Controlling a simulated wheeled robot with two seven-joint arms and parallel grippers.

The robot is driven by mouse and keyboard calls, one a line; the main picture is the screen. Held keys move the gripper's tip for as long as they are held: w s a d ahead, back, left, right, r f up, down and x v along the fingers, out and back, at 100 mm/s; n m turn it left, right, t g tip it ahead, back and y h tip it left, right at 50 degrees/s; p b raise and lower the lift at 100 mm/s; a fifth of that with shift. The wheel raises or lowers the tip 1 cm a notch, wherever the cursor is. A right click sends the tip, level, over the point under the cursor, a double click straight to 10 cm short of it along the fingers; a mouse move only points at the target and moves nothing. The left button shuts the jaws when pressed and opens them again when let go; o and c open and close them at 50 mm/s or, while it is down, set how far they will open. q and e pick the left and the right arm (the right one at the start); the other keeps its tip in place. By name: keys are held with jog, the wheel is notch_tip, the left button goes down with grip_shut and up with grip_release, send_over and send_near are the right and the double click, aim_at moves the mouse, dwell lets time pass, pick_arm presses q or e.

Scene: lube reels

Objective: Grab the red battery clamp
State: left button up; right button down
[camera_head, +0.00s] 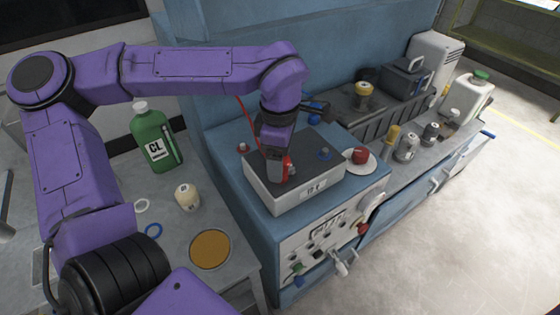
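A battery (309,189) with white sides and a dark top sits on the blue cabinet. The red battery clamp (287,168) shows only as a small red part on the battery top, mostly hidden behind my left gripper. A red cable (246,115) runs down behind the hand. My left gripper (276,170) points down at the battery top, right at the red clamp. Its fingers overlap in this view, so its opening and grip cannot be told. My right gripper is not in view.
A blue and black clamp (316,108) lies behind the battery. A red button (360,156) is to its right. Bottles and canisters line the right counter.

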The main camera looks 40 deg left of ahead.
pick_arm(q)
jog(key=shift+f, duration=0.15)
jog(key=c, duration=1.1)
jog(key=shift+c, duration=0.2)
